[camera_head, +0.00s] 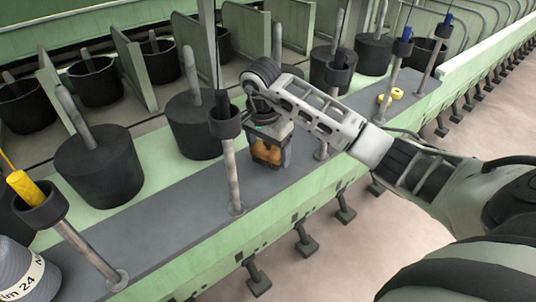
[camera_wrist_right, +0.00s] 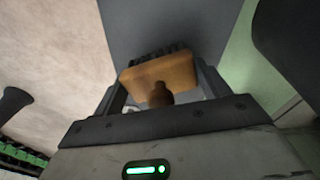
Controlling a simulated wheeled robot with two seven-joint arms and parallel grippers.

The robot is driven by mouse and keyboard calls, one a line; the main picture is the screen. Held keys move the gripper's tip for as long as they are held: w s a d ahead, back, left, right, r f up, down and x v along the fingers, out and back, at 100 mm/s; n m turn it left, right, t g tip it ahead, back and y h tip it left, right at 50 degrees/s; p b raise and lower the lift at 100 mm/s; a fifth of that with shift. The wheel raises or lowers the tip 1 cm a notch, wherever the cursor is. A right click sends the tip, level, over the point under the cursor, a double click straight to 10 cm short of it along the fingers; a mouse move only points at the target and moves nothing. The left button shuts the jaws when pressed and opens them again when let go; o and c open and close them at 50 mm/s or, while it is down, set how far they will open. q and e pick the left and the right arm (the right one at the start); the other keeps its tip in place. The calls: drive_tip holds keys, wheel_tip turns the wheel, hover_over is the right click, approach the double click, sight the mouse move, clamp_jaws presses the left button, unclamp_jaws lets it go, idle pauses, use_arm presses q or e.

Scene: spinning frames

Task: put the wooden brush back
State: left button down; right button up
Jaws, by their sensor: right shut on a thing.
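The wooden brush (camera_head: 267,152) is an orange-brown block, with dark bristles that show in the right wrist view (camera_wrist_right: 158,78). My right gripper (camera_head: 268,160) is shut on the brush, above or at the grey ledge of the machine; I cannot tell whether the brush touches the ledge. In the right wrist view the brush sits between the two fingers (camera_wrist_right: 160,92), its bristles pointing away from the palm. My left gripper is not in view.
The grey ledge (camera_head: 185,219) runs along the green machine. Posts with black cups (camera_head: 225,123) stand on it, close to my right gripper. Black cans (camera_head: 98,165) stand behind. A yellow object (camera_head: 390,96) lies farther right. A grey spool (camera_head: 24,270) is at front left.

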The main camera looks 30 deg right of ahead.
sight(265, 145)
drive_tip(key=shift+f, duration=0.75)
drive_tip(key=shift+f, duration=0.1)
drive_tip(key=o, duration=1)
drive_tip(key=shift+c, duration=0.2)
drive_tip(key=shift+r, duration=0.2)
drive_tip(key=r, duration=0.3)
drive_tip(key=r+p, duration=0.1)
drive_tip(key=r, duration=0.3)
drive_tip(key=a+r+p, duration=0.1)
drive_tip(key=r, duration=0.2)
drive_tip(key=shift+s+a+r, duration=0.1)
drive_tip(key=shift+s+r, duration=0.05)
drive_tip(key=shift+r, duration=0.25)
drive_tip(key=shift+a+r, duration=0.1)
drive_tip(key=shift+r, duration=0.35)
